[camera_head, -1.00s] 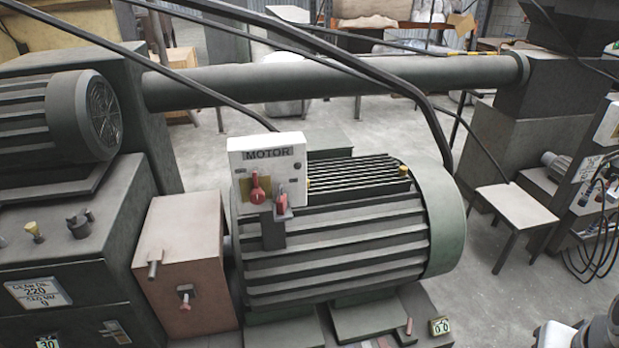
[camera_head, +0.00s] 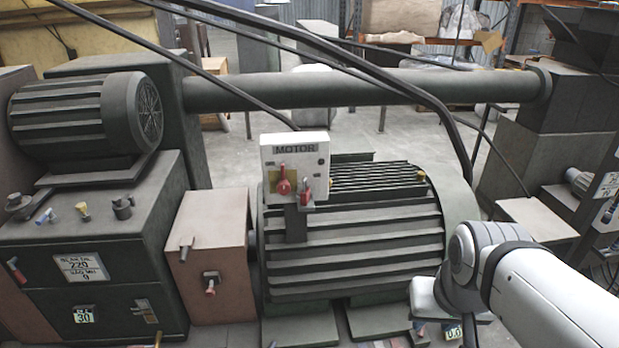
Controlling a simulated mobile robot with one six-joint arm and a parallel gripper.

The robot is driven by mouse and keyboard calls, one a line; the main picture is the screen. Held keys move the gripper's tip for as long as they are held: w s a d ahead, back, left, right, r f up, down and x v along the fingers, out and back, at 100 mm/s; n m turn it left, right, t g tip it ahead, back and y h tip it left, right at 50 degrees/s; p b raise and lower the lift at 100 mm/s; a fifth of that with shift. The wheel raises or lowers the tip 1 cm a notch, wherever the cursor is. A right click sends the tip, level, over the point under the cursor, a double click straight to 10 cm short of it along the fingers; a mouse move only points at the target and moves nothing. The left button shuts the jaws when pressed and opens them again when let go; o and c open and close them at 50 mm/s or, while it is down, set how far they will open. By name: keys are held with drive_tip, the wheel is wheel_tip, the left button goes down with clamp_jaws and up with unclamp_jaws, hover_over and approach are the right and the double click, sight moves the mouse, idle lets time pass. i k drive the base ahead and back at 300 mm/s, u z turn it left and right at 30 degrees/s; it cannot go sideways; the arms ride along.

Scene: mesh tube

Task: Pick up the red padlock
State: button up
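A small red item that looks like the red padlock (camera_head: 306,189) hangs at the lower right of the white box marked MOTOR, beside a larger red rotary handle (camera_head: 284,187). It is small, so its shackle cannot be made out. My white arm reaches in from the lower right. Its end, where my gripper (camera_head: 450,312) would be, is low in front of the big motor's right end, well right of and below the red item. The fingers cannot be made out, and nothing is seen held.
The big ribbed motor (camera_head: 350,254) stands under the MOTOR box (camera_head: 294,151). Black cables (camera_head: 405,87) and a thick pipe (camera_head: 350,92) cross behind. A brown box (camera_head: 208,253) with a red-tipped lever (camera_head: 210,288) is at left. A small table (camera_head: 536,217) is at right.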

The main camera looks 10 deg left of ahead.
sight(304, 192)
drive_tip(key=z, duration=0.05)
drive_tip(key=i, duration=1)
drive_tip(key=u, duration=0.05)
